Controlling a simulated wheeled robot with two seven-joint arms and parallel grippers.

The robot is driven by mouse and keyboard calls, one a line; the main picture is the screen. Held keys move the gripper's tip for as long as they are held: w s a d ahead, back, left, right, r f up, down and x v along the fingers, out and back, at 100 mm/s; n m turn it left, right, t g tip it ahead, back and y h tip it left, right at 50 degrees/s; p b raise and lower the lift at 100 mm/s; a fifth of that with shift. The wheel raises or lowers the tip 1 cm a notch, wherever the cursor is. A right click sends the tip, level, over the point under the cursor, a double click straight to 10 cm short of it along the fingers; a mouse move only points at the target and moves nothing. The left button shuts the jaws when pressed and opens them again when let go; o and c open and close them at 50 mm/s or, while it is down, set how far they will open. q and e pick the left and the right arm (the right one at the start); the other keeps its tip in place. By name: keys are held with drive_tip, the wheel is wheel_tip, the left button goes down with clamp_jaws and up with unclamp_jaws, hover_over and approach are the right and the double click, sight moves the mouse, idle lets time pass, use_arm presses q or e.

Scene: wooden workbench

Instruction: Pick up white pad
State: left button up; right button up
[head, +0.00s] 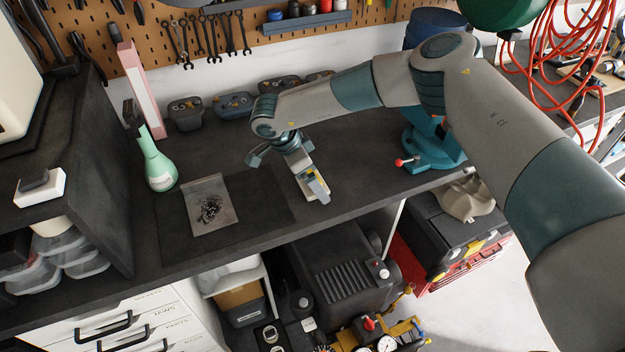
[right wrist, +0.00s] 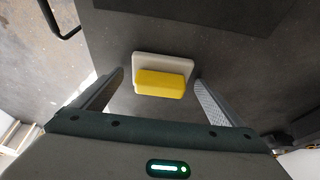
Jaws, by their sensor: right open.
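A white pad (right wrist: 180,60) with a yellow block (right wrist: 160,84) on top lies on the dark workbench. It also shows in the head view as a small white pad (head: 323,199) at the lower end of my right gripper (head: 309,180), near the bench's front edge. In the right wrist view my right gripper (right wrist: 160,78) is open, with one finger on each side of the pad and visible gaps between. I cannot tell how far the fingertips are above the bench. My left gripper is not in view.
A dark mat (head: 264,203) with a clear bag of small dark parts (head: 212,208) lies left of my right gripper. A green bottle (head: 158,166) stands behind it. Another white block with a grey top (head: 42,190) sits on the left shelf. A teal vise (head: 432,150) stands right.

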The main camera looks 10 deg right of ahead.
sight(315, 173)
drive_tip(key=c, duration=1.2)
drive_tip(key=shift+c, duration=0.2)
drive_tip(key=shift+r, duration=0.15)
drive_tip(key=shift+r+b, duration=0.55)
drive_tip(key=shift+b, duration=0.15)
wheel_tip(315, 173, up, 2)
drive_tip(key=shift+r+b, duration=0.1)
drive_tip(key=shift+b, duration=0.8)
drive_tip(key=s+d+r+b, duration=0.5)
drive_tip(key=s+d+r, duration=0.2)
drive_tip(key=s, duration=0.2)
drive_tip(key=shift+r, duration=0.25)
